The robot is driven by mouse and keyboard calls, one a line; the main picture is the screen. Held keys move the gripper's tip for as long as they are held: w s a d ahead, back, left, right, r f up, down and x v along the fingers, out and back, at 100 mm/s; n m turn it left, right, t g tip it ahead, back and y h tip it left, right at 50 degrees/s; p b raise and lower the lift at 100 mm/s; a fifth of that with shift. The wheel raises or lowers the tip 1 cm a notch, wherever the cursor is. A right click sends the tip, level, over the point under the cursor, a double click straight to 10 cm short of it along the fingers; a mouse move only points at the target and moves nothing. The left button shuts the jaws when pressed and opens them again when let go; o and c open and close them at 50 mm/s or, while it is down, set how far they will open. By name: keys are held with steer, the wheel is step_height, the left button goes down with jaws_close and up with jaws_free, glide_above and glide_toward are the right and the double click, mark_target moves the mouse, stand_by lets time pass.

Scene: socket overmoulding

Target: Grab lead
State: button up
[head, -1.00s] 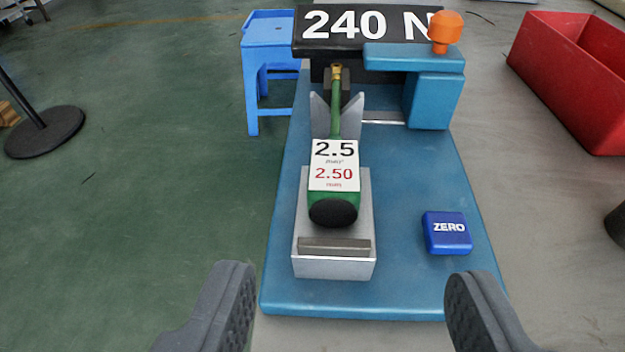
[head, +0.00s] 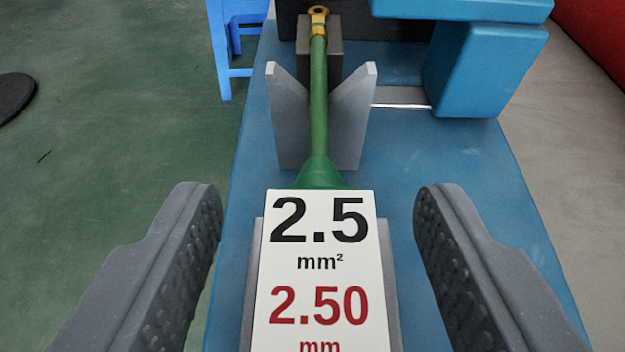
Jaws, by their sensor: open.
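The lead (head: 318,110) is a green cable with a brass ring terminal (head: 318,22) at its far end. Its near end widens into a thick green body under a white label (head: 318,270) reading "2.5 mm²" and "2.50 mm". The cable lies through a grey V-shaped rest (head: 290,120). The terminal is at a dark block at the back. My gripper (head: 318,215) is open, with one dark ribbed finger on each side of the labelled body and clear gaps between. The near end of the body is out of frame.
The blue base plate (head: 400,150) carries the rest and a blue block (head: 480,70) at the back right. A blue stool (head: 228,45) stands at the back left. A red bin (head: 600,35) is at the far right.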

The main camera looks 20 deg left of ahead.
steer(key=c, duration=1.1)
steer(key=shift+r, duration=0.1)
steer(key=shift+c, duration=0.2)
